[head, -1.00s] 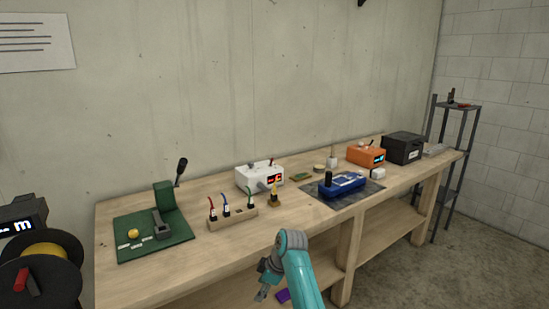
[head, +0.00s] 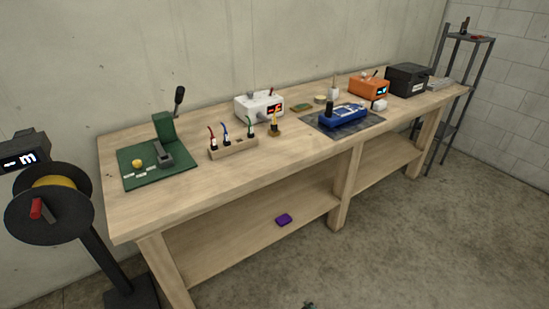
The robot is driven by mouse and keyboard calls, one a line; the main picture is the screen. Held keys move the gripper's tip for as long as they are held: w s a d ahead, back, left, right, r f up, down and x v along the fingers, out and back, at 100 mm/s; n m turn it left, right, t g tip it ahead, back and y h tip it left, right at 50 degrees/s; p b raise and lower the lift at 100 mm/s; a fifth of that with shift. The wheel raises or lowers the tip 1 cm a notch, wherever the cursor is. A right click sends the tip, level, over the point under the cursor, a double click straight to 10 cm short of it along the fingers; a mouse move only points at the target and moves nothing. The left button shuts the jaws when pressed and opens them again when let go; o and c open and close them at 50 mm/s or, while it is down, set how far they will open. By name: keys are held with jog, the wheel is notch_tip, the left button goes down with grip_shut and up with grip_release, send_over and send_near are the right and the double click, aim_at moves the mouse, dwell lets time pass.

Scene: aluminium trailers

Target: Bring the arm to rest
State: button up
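My arm is almost wholly out of the head view.
The bench holds a green press (head: 157,160), a wooden holder (head: 233,148), a white device (head: 259,106), a blue device (head: 343,116), an orange device (head: 369,88) and a black case (head: 408,79). A spool stand (head: 50,213) is at left. Floor in front is clear.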

jog(key=s+d+r+m+t+h, duration=0.1)
jog(key=s+d+r+m+t, duration=0.2)
jog(key=s, duration=1)
jog(key=s+d+r+m+t+h, duration=0.1)
jog(key=s+d+r+m, duration=0.2)
jog(key=s, duration=0.9)
jog(key=s+d+r+m+t, duration=0.1)
jog(key=s+d+r, duration=0.1)
jog(key=s+r, duration=0.5)
jog(key=s+d+r+m+t, duration=0.1)
jog(key=s+r+t, duration=0.1)
jog(key=s+r, duration=0.6)
notch_tip(320, 180, up, 8)
jog(key=shift+s+d+f+m+h, duration=0.1)
jog(key=shift+s+d+m+h, duration=0.2)
jog(key=shift+d+m+h, duration=0.1)
